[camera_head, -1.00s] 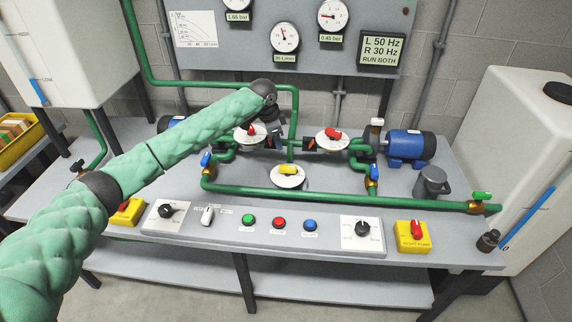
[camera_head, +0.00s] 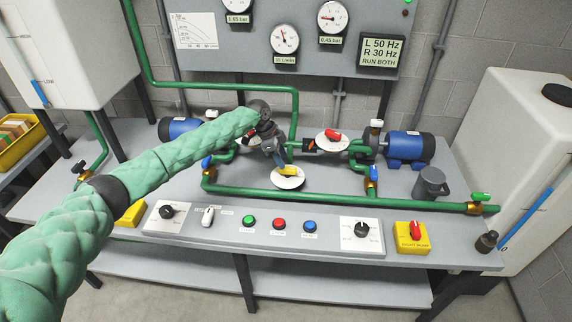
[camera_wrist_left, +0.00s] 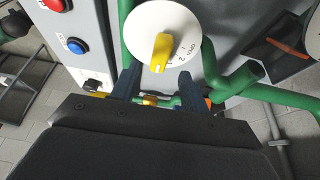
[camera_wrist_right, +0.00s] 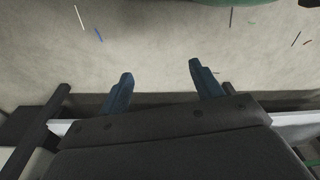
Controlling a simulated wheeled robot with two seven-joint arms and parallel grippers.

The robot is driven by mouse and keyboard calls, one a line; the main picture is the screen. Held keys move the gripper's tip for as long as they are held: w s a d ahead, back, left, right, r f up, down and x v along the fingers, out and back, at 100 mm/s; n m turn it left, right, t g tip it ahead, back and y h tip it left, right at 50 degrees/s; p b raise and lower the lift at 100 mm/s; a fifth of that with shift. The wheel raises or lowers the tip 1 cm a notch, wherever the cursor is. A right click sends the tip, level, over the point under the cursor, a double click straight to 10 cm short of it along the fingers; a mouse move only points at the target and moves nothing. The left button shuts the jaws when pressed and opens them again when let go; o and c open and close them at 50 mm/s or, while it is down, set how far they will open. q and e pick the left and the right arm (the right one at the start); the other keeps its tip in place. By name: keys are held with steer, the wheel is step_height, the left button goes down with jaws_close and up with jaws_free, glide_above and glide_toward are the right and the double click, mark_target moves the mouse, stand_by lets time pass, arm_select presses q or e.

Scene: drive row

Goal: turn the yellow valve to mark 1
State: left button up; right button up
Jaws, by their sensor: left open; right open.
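The yellow valve handle (camera_head: 289,171) sits on a round white dial (camera_head: 288,183) at the middle of the bench, on the green pipework. In the left wrist view the yellow handle (camera_wrist_left: 160,52) lies across the white dial (camera_wrist_left: 181,22), which carries printed marks including a 2. My left gripper (camera_head: 281,163) is just above the valve, partly covering it. In the left wrist view its open fingers (camera_wrist_left: 158,76) are spread either side of the handle's near end, with no contact clear.
Two red-handled valves stand behind; the right one (camera_head: 333,135) is clear, the left one mostly hidden by my arm. Blue-handled valves (camera_head: 372,173) flank the dial. A front panel holds green, red and blue buttons (camera_head: 310,225), knobs and a yellow switch box (camera_head: 411,240).

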mark_target(287, 168)
arm_select(q)
steer(key=shift+p+x, duration=0.7)
steer(key=shift+x, duration=1.7)
arm_select(e)
steer(key=shift+s+d+f, duration=0.2)
steer(key=shift+f, duration=0.45)
steer(key=shift+s+d+f, duration=0.15)
steer(key=shift+d+f, duration=0.1)
steer(key=shift+f, duration=0.45)
steer(key=shift+s+d+f, duration=0.2)
steer(key=shift+f, duration=0.45)
arm_select(q)
steer(key=c, duration=1)
